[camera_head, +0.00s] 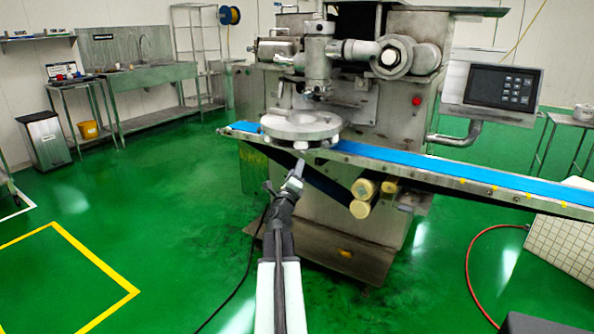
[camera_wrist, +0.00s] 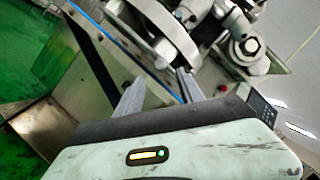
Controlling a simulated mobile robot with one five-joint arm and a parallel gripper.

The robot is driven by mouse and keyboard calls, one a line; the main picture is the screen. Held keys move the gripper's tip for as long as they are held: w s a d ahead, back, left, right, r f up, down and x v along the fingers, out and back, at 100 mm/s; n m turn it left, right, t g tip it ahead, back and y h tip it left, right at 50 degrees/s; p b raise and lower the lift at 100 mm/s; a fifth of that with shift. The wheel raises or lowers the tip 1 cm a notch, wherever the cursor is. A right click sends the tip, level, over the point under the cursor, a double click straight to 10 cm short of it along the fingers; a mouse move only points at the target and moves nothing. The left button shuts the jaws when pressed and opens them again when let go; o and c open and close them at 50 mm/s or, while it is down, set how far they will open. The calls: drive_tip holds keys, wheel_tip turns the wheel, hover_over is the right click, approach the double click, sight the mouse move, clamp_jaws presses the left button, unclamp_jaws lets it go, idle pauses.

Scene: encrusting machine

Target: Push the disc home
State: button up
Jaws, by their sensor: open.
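A thick round grey metal disc (camera_head: 301,126) sits level at the left end of the encrusting machine, below its vertical head (camera_head: 318,55). White blocks show under its rim. The disc also shows in the wrist view (camera_wrist: 168,30), tilted, at the top middle. My gripper (camera_head: 297,168) is below and in front of the disc, apart from it. In the wrist view its two fingers (camera_wrist: 159,78) are spread with nothing held between them, and they point toward the disc's underside. The disc's seat is hidden from view.
A blue conveyor belt (camera_head: 440,170) runs from the disc toward the right. Yellowish rollers (camera_head: 362,198) stick out below it. A control panel (camera_head: 502,88) stands at the right. A red hose (camera_head: 470,262) lies on the floor. The green floor at left is open.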

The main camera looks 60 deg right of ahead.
sight(300, 154)
drive_tip(key=p+x, duration=0.1)
drive_tip(key=x, duration=0.7)
drive_tip(key=shift+w+r+p, duration=0.1)
drive_tip(key=shift+p, duration=0.2)
clamp_jaws()
idle(1.1)
